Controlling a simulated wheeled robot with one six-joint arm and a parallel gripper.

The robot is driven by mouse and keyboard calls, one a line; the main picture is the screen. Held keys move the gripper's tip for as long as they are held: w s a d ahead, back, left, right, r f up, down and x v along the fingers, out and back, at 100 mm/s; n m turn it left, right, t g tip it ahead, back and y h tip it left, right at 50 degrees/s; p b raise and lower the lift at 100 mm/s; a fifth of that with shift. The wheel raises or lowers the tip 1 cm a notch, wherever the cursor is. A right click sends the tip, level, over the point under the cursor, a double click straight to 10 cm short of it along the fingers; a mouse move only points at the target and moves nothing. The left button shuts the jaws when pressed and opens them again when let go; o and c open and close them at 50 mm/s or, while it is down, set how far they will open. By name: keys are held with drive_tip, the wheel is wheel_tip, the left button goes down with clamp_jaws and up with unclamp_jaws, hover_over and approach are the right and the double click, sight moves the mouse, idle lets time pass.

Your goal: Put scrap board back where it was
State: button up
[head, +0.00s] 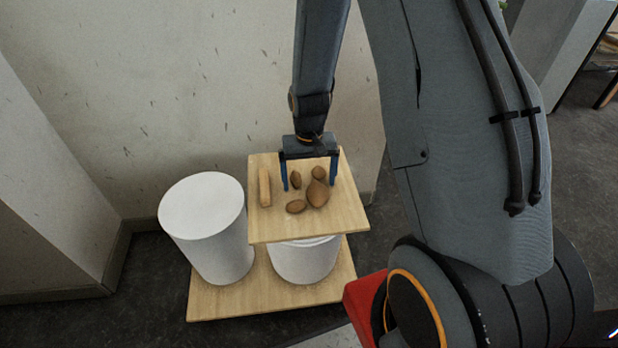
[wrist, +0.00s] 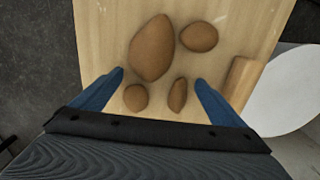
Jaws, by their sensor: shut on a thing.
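The scrap board (head: 335,219) is a pale wooden board with several brown lumps and a short wooden stick on top. It lies above a white cylinder (head: 304,263), whose upper rim shows just below its front edge. Whether the board touches that cylinder, I cannot tell. My gripper (head: 309,171) points down over the back half of the board, shut on it; the contact itself is not clear. In the wrist view the blue fingers (wrist: 160,77) stand over the board (wrist: 100,30), with two small lumps between them and a larger lump (wrist: 152,48) beyond.
A second white cylinder (head: 202,208) stands close at the left. Both cylinders stand on a larger wooden base board (head: 212,300) on the dark floor. A pale wall (head: 150,90) rises close behind. Something red (head: 362,305) is at the lower right, beside my body.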

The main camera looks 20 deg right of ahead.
sight(309, 183)
drive_tip(key=shift+f, duration=0.5)
idle(0.3)
drive_tip(key=o, duration=1.2)
wheel_tip(309, 183, up, 8)
drive_tip(key=shift+r+p, duration=0.1)
drive_tip(key=shift+p, duration=0.45)
drive_tip(key=s+a+r+n, duration=0.2)
drive_tip(key=s+a+r, duration=0.2)
drive_tip(key=s+r, duration=0.3)
drive_tip(key=s+a+r+n+p, duration=0.1)
drive_tip(key=s+a+r, duration=0.2)
drive_tip(key=s+r, duration=0.45)
drive_tip(key=s+a+r+n, duration=0.2)
drive_tip(key=s+a+r, duration=0.2)
drive_tip(key=s+r, duration=0.3)
drive_tip(key=d+r+m+p, duration=0.2)
drive_tip(key=d+r+p, duration=0.6)
drive_tip(key=p, duration=0.8)
drive_tip(key=shift+s+d+m, duration=0.4)
drive_tip(key=shift+s+d, duration=0.05)
drive_tip(key=shift+d, duration=0.05)
